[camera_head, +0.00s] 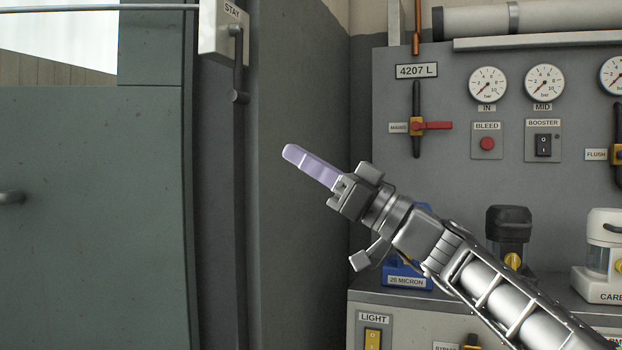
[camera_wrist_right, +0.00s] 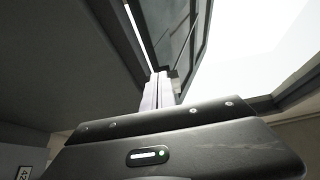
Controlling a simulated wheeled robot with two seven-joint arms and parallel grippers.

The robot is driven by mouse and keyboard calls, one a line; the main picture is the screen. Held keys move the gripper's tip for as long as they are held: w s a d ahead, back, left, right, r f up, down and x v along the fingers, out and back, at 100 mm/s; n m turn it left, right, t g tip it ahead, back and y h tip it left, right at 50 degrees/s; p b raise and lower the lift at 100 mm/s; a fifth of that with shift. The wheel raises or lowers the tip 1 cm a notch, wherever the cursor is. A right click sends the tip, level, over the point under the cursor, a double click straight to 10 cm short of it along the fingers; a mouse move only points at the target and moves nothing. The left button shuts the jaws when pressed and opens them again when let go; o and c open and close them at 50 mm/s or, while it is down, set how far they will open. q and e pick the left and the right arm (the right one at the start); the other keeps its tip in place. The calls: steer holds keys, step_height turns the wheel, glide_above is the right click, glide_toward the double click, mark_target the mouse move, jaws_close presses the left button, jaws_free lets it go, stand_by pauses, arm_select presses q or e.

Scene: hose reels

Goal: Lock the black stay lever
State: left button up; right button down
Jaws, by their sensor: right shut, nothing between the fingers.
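The black stay lever (camera_head: 238,62) hangs down from a white plate labelled STAY (camera_head: 222,28) at the top, on the frame beside the green door panel. Its handle points down and ends in a short cylindrical knob (camera_head: 237,97). My right gripper (camera_head: 288,152) is shut and empty, with its pale purple fingers pointing up and left. In the picture it is below and to the right of the lever, apart from it. In the right wrist view the shut fingers (camera_wrist_right: 158,90) point up towards a dark frame. My left gripper is not in view.
A green door panel (camera_head: 90,200) fills the left. On the right, a grey panel (camera_head: 460,180) carries gauges, a red-handled valve (camera_head: 432,125) and switches. Below it, a counter holds a blue unit (camera_head: 407,277) and a black-topped filter (camera_head: 509,225), close to my right arm.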

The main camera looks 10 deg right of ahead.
steer(key=shift+s+d+f, duration=0.15)
steer(key=shift+d+f, duration=0.15)
steer(key=shift+f, duration=0.15)
steer(key=shift+s+d+f, duration=0.15)
steer(key=shift+d+f, duration=0.1)
steer(key=shift+f, duration=0.2)
